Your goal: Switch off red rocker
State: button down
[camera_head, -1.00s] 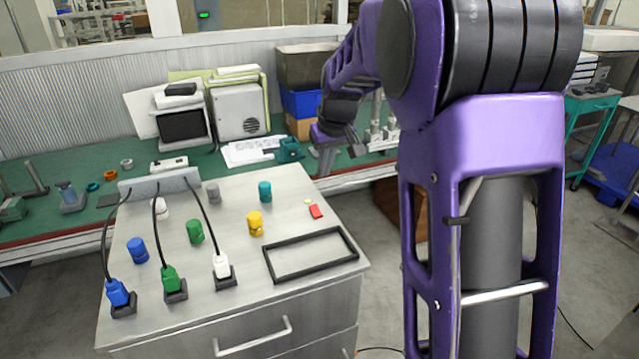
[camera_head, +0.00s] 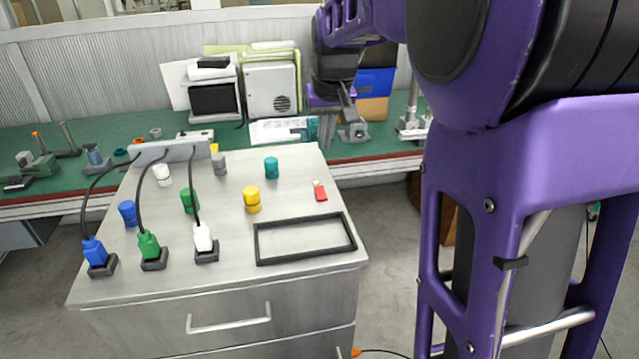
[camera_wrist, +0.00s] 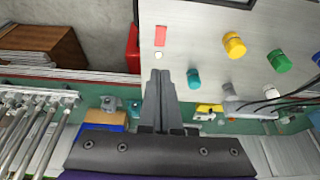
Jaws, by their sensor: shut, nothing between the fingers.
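The red rocker (camera_head: 321,195) is a small red rectangle lying on the grey cabinet top, with a small pale piece just behind it. In the wrist view the red rocker (camera_wrist: 160,36) lies just beyond my fingertips, and the pale piece (camera_wrist: 158,55) is between them in the picture. My gripper (camera_wrist: 160,75) is shut and empty, pointing at the cabinet's edge near the rocker. In the head view my gripper (camera_head: 326,140) is behind the rocker, above the cabinet's back right corner, not touching it. Which way the rocker is tilted is too small to tell.
A teal knob (camera_head: 271,168) and a yellow knob (camera_head: 252,199) stand left of the rocker. A black frame (camera_head: 305,221) lies in front. Blue, green and white plugs with cables are at the left. A cluttered green bench (camera_head: 370,150) runs behind.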

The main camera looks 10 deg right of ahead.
aim_at(319, 190)
dwell(0.6)
jog(key=b+x, duration=0.1)
jog(key=x, duration=0.8)
jog(key=b+x, duration=0.1)
jog(key=x, duration=0.4)
jog(key=shift+s+f+b, duration=0.1)
jog(key=shift+s+b, duration=0.25)
jog(key=shift+s, duration=0.05)
jog(key=shift+p, duration=0.3)
jog(key=shift+w+g+p, duration=0.2)
jog(key=shift+g+p, duration=0.3)
jog(key=shift+p, duration=0.65)
jog(key=shift+f+b, duration=0.25)
jog(key=shift+b, duration=0.3)
jog(key=shift+s, duration=0.85)
